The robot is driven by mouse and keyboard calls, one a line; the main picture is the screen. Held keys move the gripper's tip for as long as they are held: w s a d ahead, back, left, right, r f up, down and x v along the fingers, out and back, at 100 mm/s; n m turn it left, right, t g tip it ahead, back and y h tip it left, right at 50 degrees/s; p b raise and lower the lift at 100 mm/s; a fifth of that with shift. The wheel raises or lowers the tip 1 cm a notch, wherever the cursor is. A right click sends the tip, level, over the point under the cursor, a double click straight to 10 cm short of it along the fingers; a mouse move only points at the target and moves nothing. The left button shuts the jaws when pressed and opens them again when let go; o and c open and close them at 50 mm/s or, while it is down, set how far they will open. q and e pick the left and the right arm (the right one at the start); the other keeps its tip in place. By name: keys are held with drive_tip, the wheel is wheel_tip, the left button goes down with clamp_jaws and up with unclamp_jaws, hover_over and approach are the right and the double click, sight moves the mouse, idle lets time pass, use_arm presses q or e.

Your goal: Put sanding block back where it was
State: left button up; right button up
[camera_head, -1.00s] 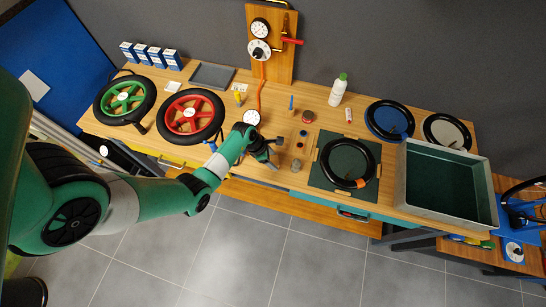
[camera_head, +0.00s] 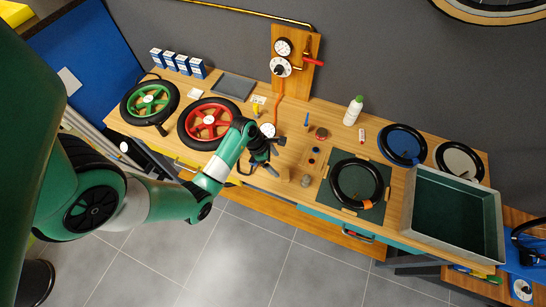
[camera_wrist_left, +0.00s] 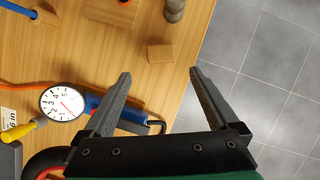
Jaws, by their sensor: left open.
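A small tan wooden block (camera_wrist_left: 160,53), which looks like the sanding block, rests on the wooden bench near its front edge. It also shows in the head view (camera_head: 284,175). My left gripper (camera_wrist_left: 160,72) is open and empty. In the wrist view the block sits just beyond the fingertips, between their lines, apart from both fingers. In the head view my left gripper (camera_head: 278,155) is low over the front of the bench, left of the block. My right gripper is not in view.
A grey cylinder (camera_head: 305,181) and a wooden holder with holes (camera_head: 314,156) stand right of the block. A dial gauge (camera_wrist_left: 62,103) and a blue-handled tool (camera_wrist_left: 115,112) lie close to my left fingers. The bench's front edge drops to the floor.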

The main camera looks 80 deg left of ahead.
use_arm(q)
drive_tip(key=shift+v, duration=0.95)
